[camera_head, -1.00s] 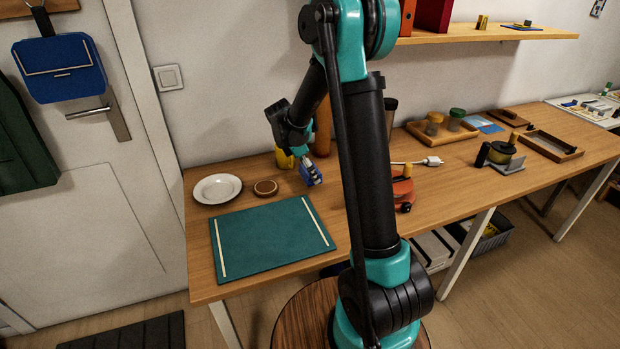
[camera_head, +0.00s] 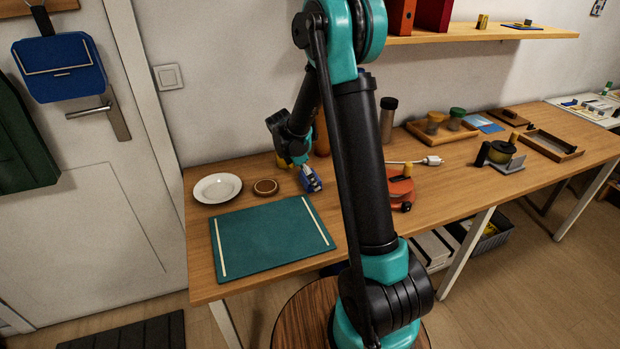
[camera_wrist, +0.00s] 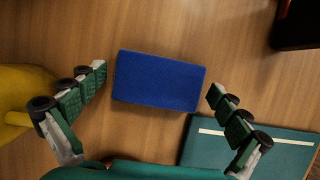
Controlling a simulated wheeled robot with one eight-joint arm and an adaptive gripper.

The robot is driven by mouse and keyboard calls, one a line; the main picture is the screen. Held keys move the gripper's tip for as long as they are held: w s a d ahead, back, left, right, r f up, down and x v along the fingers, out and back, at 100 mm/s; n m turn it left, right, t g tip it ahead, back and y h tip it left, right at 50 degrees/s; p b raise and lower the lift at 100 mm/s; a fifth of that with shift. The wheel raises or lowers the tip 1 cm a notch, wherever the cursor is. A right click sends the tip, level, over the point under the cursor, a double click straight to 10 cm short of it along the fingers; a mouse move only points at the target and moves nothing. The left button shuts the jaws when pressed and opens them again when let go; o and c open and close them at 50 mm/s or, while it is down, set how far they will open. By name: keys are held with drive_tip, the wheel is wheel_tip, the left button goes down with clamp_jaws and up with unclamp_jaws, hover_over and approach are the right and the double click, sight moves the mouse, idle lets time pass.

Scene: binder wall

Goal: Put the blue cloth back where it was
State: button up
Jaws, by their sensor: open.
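The blue cloth (camera_wrist: 158,80) shows in the wrist view as a flat, dark blue rectangle against the wooden table. My gripper (camera_wrist: 157,81) is open, with one finger off each short side of the cloth and a small gap on both sides in the picture. In the head view my gripper (camera_head: 306,179) is low over the table, just beyond the far right corner of the green mat (camera_head: 268,240). A small blue patch of the cloth (camera_head: 312,182) shows there, partly hidden by the fingers.
A white plate (camera_head: 217,188) and a round brown coaster (camera_head: 265,187) lie left of my gripper. A red object (camera_head: 400,187) stands to the right, behind my arm. A yellow object (camera_wrist: 22,95) is close to the left finger. A tray with jars (camera_head: 437,135) is further right.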

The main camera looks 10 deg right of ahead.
drive_tip(key=v, duration=1.2)
drive_tip(key=s+d+f+m+t+y, duration=0.1)
drive_tip(key=s+d+f+m, duration=0.1)
drive_tip(key=s+m, duration=0.4)
drive_tip(key=s+d+f+m+t+y, duration=0.1)
drive_tip(key=s+d+f+m+y, duration=0.1)
drive_tip(key=s+m, duration=0.5)
drive_tip(key=s+d+f+m+t+y, duration=0.1)
drive_tip(key=s+d+f+m, duration=0.2)
drive_tip(key=s+m, duration=0.4)
drive_tip(key=shift+s+d+f+y, duration=0.1)
drive_tip(key=shift+s+d, duration=0.2)
drive_tip(key=shift+s, duration=0.75)
drive_tip(key=shift+s+d+r+y, duration=0.1)
drive_tip(key=shift+s+d, duration=0.15)
drive_tip(key=shift+s, duration=0.8)
drive_tip(key=shift+s+d+f+y, duration=0.1)
drive_tip(key=shift+s+d, duration=0.2)
drive_tip(key=shift+s, duration=0.75)
